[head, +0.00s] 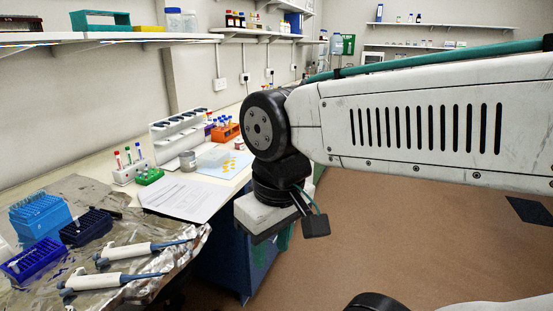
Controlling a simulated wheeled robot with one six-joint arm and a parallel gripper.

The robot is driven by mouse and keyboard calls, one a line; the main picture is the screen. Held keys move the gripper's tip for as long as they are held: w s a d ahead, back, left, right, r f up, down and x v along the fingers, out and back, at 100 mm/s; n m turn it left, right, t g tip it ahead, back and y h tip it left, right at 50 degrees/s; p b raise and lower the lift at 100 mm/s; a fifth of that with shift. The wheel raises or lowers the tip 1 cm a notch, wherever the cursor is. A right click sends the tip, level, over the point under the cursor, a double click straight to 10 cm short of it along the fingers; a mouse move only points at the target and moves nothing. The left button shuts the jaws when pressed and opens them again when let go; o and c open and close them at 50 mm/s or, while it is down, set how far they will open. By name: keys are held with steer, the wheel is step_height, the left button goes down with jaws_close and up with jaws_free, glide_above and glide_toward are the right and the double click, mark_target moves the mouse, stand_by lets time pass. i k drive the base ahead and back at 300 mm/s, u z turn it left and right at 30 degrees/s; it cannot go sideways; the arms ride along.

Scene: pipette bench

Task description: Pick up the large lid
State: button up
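I cannot make out a large lid with certainty. A clear, shallow plastic piece (213,156) lies on the bench beside a blue sheet, and I cannot tell whether it is a lid or a box. A small grey jar (188,161) stands just left of it. My gripper (272,246) hangs off the bench's front edge, above the floor and to the right of these things. Its fingers are mostly hidden below the wrist, so their opening does not show. I see nothing held in it.
Two pipettes (130,251) and blue tip racks (38,215) lie on crumpled foil (190,240) at the near left. Paper sheets (185,198), tube racks (150,177) and a white pipette stand (178,132) occupy the bench. Open brown floor (420,240) lies to the right.

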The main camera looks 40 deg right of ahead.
mark_target(213, 158)
steer(key=z, duration=0.05)
steer(key=k, duration=0.45)
steer(key=z, duration=1.5)
steer(key=i, duration=1.15)
steer(key=z, duration=0.3)
steer(key=i, duration=1)
steer(key=u, duration=1.2)
steer(key=i, duration=0.95)
steer(key=u, duration=0.9)
